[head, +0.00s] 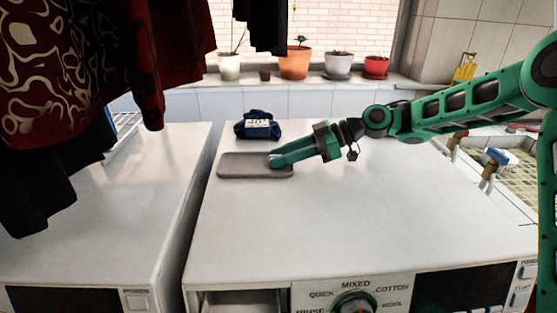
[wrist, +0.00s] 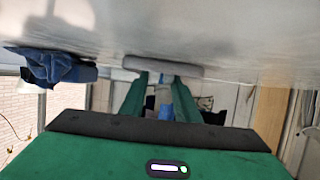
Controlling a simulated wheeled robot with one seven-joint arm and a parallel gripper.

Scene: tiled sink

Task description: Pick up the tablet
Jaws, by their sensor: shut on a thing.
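The tablet (head: 240,166) is a flat grey slab with rounded corners on top of the white washing machine in the head view. My gripper (head: 277,160) reaches in from the right and is shut on the tablet at its right end. In the wrist view the tablet (wrist: 165,67) shows edge-on at the tips of my gripper's green fingers (wrist: 160,78). The tablet lies close to the machine top; I cannot tell whether it touches it.
A dark blue folded cloth (head: 257,124) with a white label lies just behind the tablet. Several potted plants stand on the window sill (head: 310,83). Dark clothes hang at the upper left. A tiled sink (head: 515,165) is at the right. The front of the machine top is clear.

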